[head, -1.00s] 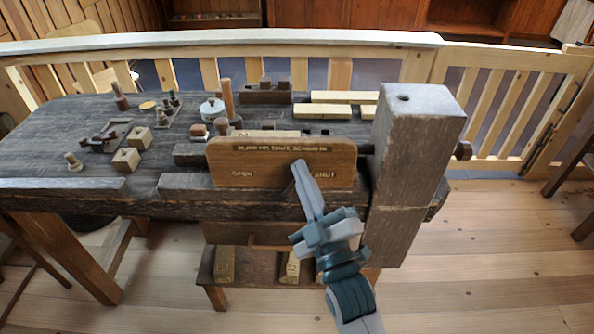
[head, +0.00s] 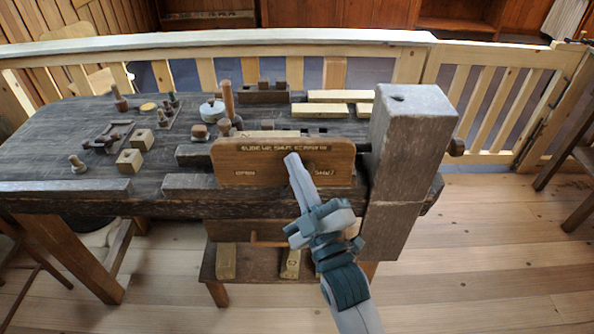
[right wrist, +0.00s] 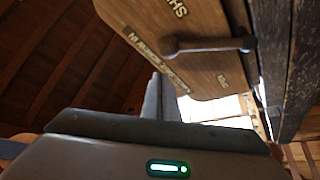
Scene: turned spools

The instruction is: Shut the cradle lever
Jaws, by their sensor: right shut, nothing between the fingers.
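An upright brown wooden board (head: 235,168) is on the front of the dark bench, with OPEN lettered at its left and SHUT at its right. A dark metal lever (right wrist: 210,44) is on this board in the right wrist view; in the head view my gripper mostly hides it. My right gripper (head: 292,158) is shut and empty, its tips in front of the board's middle. In the right wrist view the fingers (right wrist: 154,98) appear below the lever, apart from it. I cannot tell which label the lever points to. My left gripper is not in view.
A thick dark wooden post (head: 410,150) stands right of the board. Small turned pieces and blocks (head: 130,161) lie on the bench's left part, and a wooden peg (head: 229,97) stands behind the board. A pale railing (head: 200,44) runs behind.

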